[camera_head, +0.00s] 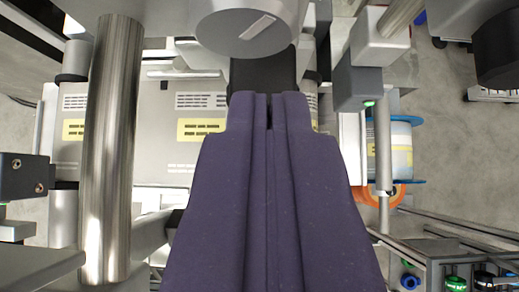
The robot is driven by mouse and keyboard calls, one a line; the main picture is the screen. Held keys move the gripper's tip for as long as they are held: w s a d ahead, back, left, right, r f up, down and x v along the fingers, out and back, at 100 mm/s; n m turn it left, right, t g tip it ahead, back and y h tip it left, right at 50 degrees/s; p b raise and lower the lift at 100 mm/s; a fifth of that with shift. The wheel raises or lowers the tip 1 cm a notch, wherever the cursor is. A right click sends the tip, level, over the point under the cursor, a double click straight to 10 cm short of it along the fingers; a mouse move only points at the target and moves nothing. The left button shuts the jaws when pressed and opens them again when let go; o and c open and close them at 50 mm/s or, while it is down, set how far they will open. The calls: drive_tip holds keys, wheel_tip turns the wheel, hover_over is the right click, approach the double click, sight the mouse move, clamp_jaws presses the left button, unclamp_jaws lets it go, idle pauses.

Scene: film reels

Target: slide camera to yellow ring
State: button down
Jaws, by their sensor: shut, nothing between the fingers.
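My gripper (270,108) has two long dark purple fingers, pressed together along a narrow seam, reaching up from the bottom edge. They are shut and empty. A black block (262,72) shows just past the fingertips; whether they touch it cannot be told. A grey round body with a pale slot (248,27) is above it; I cannot tell whether it is the camera. A grey box with a small green light (357,85) is on the right, apart from the fingers. I see no clear yellow ring; the fingers hide the middle bottom.
A thick metal post (110,140) stands left of the fingers. Pale panels with yellow labels (201,130) lie behind. At right are a white reel with blue flanges (400,148), an orange ring (378,194) and a rack with green and blue round items (455,284). Grey floor (445,130) is open at right.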

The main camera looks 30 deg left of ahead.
drive_tip(key=shift+b+x, duration=0.3)
drive_tip(key=shift+x, duration=0.8)
